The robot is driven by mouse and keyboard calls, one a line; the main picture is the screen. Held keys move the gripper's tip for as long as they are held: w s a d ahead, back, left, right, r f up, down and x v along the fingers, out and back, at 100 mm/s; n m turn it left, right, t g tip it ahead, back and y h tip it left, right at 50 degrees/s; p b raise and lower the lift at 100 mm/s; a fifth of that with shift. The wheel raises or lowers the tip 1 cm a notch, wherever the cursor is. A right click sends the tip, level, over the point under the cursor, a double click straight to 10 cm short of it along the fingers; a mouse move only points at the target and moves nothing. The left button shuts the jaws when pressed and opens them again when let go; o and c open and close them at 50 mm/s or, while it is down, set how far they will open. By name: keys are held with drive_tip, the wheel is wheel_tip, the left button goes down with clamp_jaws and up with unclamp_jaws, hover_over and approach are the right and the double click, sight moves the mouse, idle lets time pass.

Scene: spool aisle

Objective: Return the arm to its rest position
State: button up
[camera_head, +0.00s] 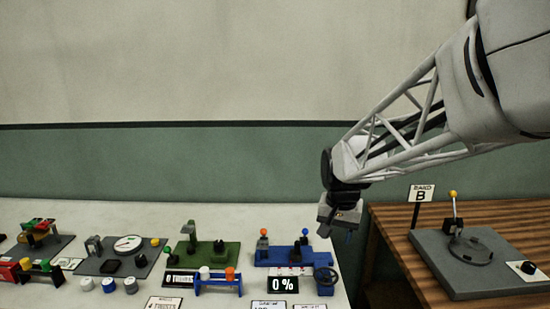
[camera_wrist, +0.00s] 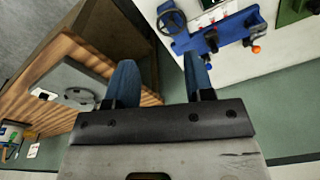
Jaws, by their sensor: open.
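My gripper (camera_head: 342,229) hangs from the outstretched arm at the right of the head view, in front of the green wall band. It is above the gap between the white table and the wooden table. In the wrist view my gripper (camera_wrist: 163,84) shows two blue fingers spread apart, with nothing between them. It touches nothing that I can see.
The white table (camera_head: 120,211) holds several stations, including a blue one (camera_head: 283,257) with a handwheel nearest my gripper. The wooden table (camera_head: 400,208) at right holds a grey plate (camera_head: 470,292) with a yellow-knobbed lever and a "B" sign (camera_head: 421,194).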

drive_tip(key=s+d+n, duration=0.1)
drive_tip(key=s+n, duration=0.1)
drive_tip(key=s, duration=1.1)
drive_tip(key=s+d+n+t, duration=0.1)
drive_tip(key=s+d, duration=0.1)
drive_tip(key=s, duration=1.1)
drive_tip(key=shift+d+r+n, duration=0.3)
drive_tip(key=shift+r+n, duration=0.1)
idle(0.5)
